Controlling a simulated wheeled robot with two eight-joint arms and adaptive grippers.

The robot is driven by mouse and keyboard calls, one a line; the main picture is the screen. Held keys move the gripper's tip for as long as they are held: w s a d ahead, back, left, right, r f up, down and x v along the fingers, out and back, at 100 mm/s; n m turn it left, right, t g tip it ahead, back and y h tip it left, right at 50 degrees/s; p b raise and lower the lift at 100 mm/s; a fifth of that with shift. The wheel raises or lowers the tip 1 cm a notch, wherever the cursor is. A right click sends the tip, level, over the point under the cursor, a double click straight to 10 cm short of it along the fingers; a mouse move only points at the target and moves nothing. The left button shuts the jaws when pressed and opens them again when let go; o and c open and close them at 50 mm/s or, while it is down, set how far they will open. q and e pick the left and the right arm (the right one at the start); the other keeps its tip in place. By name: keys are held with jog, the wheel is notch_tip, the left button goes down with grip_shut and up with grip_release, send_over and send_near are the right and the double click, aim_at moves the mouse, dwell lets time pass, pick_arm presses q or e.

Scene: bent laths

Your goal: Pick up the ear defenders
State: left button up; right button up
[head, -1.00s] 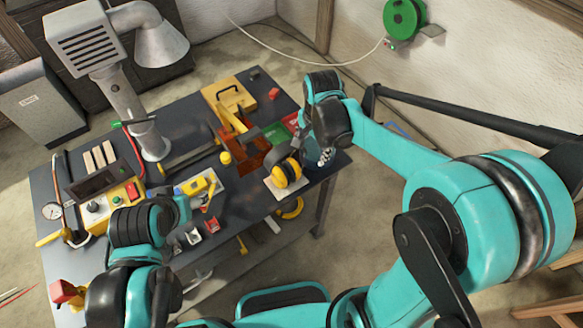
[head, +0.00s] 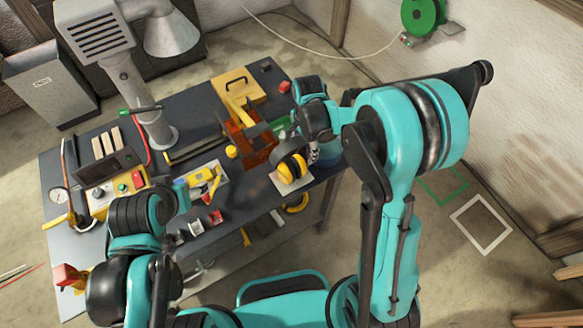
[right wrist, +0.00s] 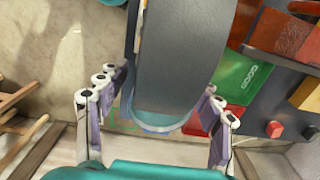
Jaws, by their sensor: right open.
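The ear defenders (head: 291,170), with yellow cups and a dark headband, stand on a pale board at the right front edge of the bench. My right gripper (head: 313,153) is just right of them, with its fingers partly hidden in the head view. In the right wrist view, my right gripper (right wrist: 163,95) is open, and a wide dark grey band, apparently the headband (right wrist: 183,55), lies between its spread fingers. I cannot tell whether the fingers touch it. My left gripper (head: 181,197) is over the left front of the bench; its fingers are unclear.
An orange-brown rack (head: 250,145) and a yellow case (head: 238,86) lie behind the ear defenders. A lamp-like extraction arm (head: 150,110) rises at the back.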

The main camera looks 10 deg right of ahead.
grip_shut()
jog(key=shift+r, duration=0.15)
